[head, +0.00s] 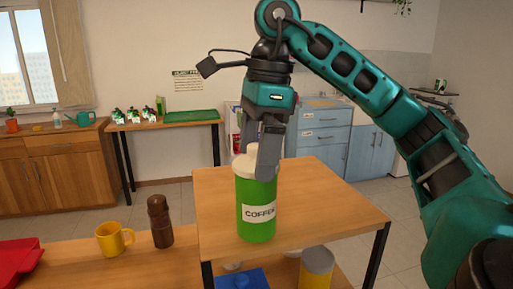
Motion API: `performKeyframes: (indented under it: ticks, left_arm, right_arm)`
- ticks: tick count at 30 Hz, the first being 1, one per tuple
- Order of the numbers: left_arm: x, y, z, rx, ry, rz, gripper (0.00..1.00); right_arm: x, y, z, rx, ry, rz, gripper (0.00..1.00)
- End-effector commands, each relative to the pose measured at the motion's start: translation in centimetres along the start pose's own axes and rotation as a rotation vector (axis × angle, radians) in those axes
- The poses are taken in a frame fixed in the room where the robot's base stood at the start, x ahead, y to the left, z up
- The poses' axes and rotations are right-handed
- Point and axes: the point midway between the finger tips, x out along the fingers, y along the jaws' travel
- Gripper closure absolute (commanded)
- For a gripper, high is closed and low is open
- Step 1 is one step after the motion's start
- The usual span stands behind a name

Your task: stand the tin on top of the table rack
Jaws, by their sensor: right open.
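The green tin (257,212) with a cream lid and a "COFFEE" label stands upright in the head view. Its base appears to rest on the wooden top of the table rack (325,205), close to the front edge. My right gripper (262,167) points down at the lid from above. Its jaws are open, with one finger in front of the lid's right side. The fingers hide part of the lid, and I cannot tell whether they touch it. My left gripper is not in view.
A brown shaker (160,222) and a yellow mug (114,239) stand on the lower table left of the rack. A red object (18,260) lies at far left. Below the rack top are a yellow canister with a grey lid (317,268) and a blue object (242,279). The rack top's right side is clear.

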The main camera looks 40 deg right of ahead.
Motion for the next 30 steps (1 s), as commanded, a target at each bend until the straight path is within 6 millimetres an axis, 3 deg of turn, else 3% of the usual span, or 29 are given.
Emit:
performKeyframes:
  ticks: [7, 13, 30]
  left_arm:
    - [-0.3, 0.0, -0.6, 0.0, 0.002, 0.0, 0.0]
    - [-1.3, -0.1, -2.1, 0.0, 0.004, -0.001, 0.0]
    - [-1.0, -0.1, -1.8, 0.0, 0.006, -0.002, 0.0]
  right_arm:
    - [-0.9, 0.0, 0.1, 0.0, -0.001, -0.002, 0.0]
    - [-3.9, 0.0, 0.1, 0.001, -0.002, -0.005, 0.0]
    - [-7.9, 0.0, 0.2, -0.003, -0.002, -0.002, 0.0]
